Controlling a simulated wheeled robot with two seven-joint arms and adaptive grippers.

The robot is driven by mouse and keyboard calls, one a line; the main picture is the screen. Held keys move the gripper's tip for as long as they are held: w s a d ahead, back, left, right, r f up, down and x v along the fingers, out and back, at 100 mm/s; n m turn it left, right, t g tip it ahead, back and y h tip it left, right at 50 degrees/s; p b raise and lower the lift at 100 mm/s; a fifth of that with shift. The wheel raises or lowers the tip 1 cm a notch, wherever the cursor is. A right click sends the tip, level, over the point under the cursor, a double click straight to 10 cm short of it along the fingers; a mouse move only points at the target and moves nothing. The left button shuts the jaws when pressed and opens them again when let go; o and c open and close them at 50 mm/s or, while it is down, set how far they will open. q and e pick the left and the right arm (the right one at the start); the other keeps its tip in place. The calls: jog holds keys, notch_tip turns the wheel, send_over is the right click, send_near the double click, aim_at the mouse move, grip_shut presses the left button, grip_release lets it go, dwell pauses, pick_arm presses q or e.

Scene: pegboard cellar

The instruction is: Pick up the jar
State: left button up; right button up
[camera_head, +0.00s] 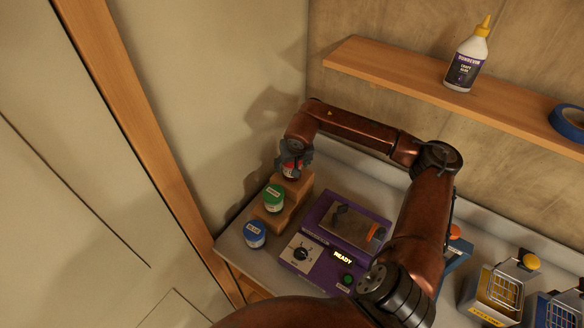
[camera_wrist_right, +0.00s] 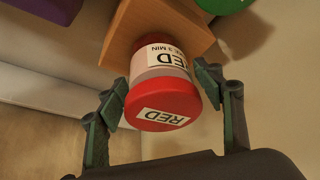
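A jar with a red lid marked RED (camera_wrist_right: 165,95) stands on a wooden block (camera_wrist_right: 150,20) in the wrist view. In the head view the red jar (camera_head: 290,171) is at the back of the wooden stepped block (camera_head: 297,200), mostly hidden by my right gripper (camera_head: 293,158). In the wrist view my right gripper (camera_wrist_right: 162,95) has its two fingers on either side of the jar's lid, with a gap visible at the left finger. A green-lidded jar (camera_head: 273,193) stands on the block in front, and a blue-lidded jar (camera_head: 255,232) is nearer. My left gripper is not in view.
A purple machine (camera_head: 318,218) with a dial and a READY display stands right of the jars. A shelf (camera_head: 400,68) above holds a glue bottle (camera_head: 466,62) and blue tape (camera_head: 570,121). The wall is close behind the jars.

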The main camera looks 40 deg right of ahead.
jog(key=shift+r, duration=0.1)
jog(key=c, duration=1.2)
